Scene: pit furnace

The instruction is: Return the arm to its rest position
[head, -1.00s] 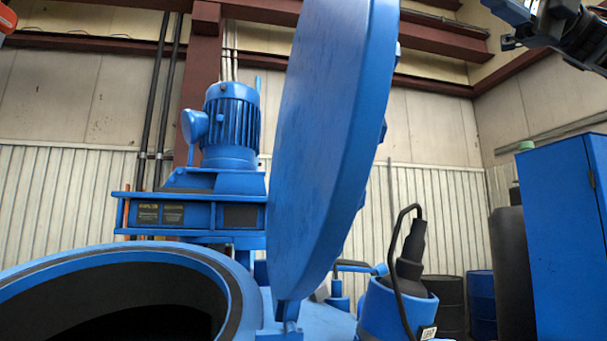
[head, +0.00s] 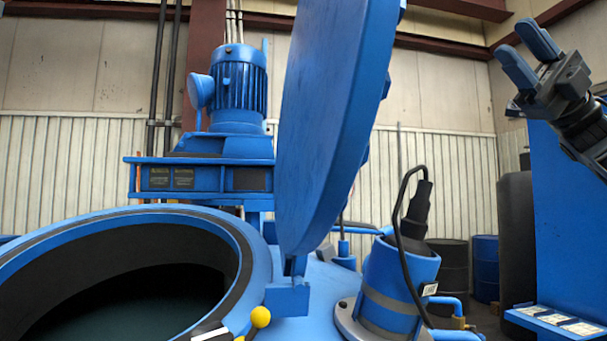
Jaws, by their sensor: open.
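My gripper (head: 527,54) is in the upper right of the head view, with two blue fingers pointing up and to the left. The fingers are apart and nothing is between them. My gripper is in the air in front of the blue cabinet, right of the raised furnace lid. The blue furnace lid (head: 335,120) stands upright, swung open. The round furnace mouth (head: 120,290) is at the lower left, open and dark inside.
A blue motor (head: 238,85) stands behind the furnace. A blue cylinder (head: 395,285) with a black cable is right of the lid. A blue cabinet (head: 575,225) with a small panel (head: 557,322) is at the right. Drums (head: 447,268) stand behind. A yellow ball knob (head: 260,317) is at the rim.

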